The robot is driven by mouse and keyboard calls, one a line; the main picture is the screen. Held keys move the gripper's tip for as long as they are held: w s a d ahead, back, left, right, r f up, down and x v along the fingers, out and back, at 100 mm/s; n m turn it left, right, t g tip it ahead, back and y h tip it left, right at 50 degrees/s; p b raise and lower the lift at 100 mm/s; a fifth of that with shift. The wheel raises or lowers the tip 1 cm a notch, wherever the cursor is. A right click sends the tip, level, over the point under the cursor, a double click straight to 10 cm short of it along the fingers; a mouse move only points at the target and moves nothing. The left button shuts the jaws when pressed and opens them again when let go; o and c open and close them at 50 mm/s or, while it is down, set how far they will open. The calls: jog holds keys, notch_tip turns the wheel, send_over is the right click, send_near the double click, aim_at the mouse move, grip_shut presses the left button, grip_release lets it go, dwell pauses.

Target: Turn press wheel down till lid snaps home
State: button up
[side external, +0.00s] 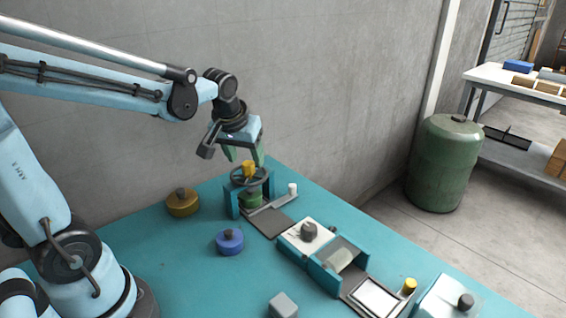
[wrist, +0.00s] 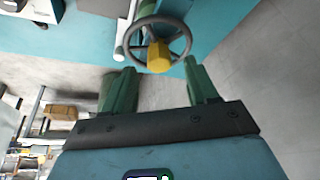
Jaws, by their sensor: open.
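The press wheel (side external: 250,176) is a dark spoked ring with a yellow hub (side external: 249,169), on top of a teal press frame (side external: 233,202). A green round piece (side external: 253,200) sits inside the frame under the wheel; whether it is the lid I cannot tell. My gripper (side external: 244,160) is just above the wheel, pointing down, its green fingers apart. In the wrist view the wheel (wrist: 176,22) and yellow hub (wrist: 159,57) lie beyond the fingertips of my open gripper (wrist: 160,75), the hub lined up between them. I see no contact.
A brown-gold lidded pot (side external: 182,203) and a blue one (side external: 229,242) stand on the teal table (side external: 190,265). A dark slide plate (side external: 270,222) leads from the press. A white-topped box (side external: 306,236) and a teal roller stand (side external: 338,262) are at right. A grey block (side external: 283,304) is in front.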

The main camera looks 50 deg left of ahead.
jog(key=shift+x, duration=1.15)
jog(key=c, duration=1)
jog(key=shift+m+h, duration=0.5)
jog(key=shift+m, duration=0.7)
jog(key=shift+c, duration=0.2)
jog(key=o, duration=1)
jog(key=shift+o, duration=0.2)
